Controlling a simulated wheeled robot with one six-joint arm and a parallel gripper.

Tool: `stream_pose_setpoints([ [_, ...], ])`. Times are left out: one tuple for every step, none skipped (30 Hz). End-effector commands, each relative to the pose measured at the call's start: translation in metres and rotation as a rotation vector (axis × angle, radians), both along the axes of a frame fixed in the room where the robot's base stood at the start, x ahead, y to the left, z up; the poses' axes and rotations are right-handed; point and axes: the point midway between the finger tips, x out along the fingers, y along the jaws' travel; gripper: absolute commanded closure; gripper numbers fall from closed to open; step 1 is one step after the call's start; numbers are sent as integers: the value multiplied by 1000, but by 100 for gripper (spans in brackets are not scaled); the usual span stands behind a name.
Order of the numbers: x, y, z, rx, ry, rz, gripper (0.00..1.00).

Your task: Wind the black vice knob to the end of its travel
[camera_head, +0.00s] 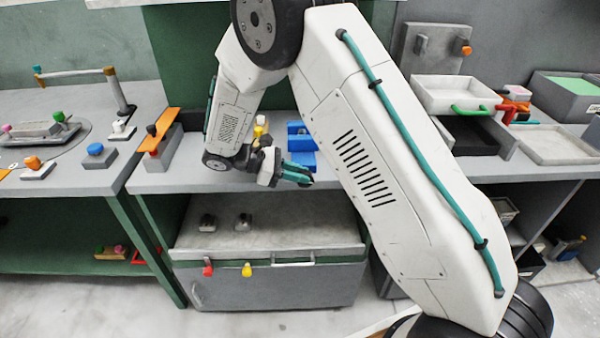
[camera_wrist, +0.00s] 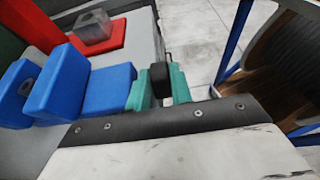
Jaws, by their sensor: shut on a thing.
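The blue vice (camera_head: 306,160) stands on the grey worktop behind my gripper in the head view. In the wrist view its blue blocks (camera_wrist: 106,88) lie left of my fingers. My gripper (camera_wrist: 158,86), with teal fingers, is shut on the black vice knob (camera_wrist: 159,73), which shows between the fingertips. In the head view my gripper (camera_head: 308,180) is at the worktop's front edge, in front of the vice. I cannot make out the knob there. How far the knob is wound cannot be told.
A red block with a grey piece (camera_wrist: 92,28) lies beyond the vice in the wrist view. A white tray (camera_head: 455,94) with a green handle stands to the right in the head view. An orange-topped block (camera_head: 160,138) is on the left. Below is a grey cabinet (camera_head: 270,285).

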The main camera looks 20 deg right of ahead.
Motion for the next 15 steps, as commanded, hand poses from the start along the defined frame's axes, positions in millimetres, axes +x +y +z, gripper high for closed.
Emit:
stream_pose_setpoints([
  [1,1,-1,-13,3,3,100],
  [1,1,-1,-19,5,3,100],
  [1,1,-1,-28,8,2,100],
  [1,1,-1,-34,10,2,100],
  [1,1,-1,-38,10,1,100],
  [1,1,-1,-42,12,1,100],
  [1,1,-1,-44,13,1,100],
  [1,1,-2,-47,14,1,100],
  [1,1,-2,-49,15,0,100],
  [1,1,-2,-50,16,1,100],
  [1,1,-2,-51,16,1,100],
  [1,1,-2,-51,16,1,100],
  [1,1,-2,-51,16,1,100],
  [1,1,-2,-51,16,1,100],
  [1,1,-2,-51,16,1,100],
])
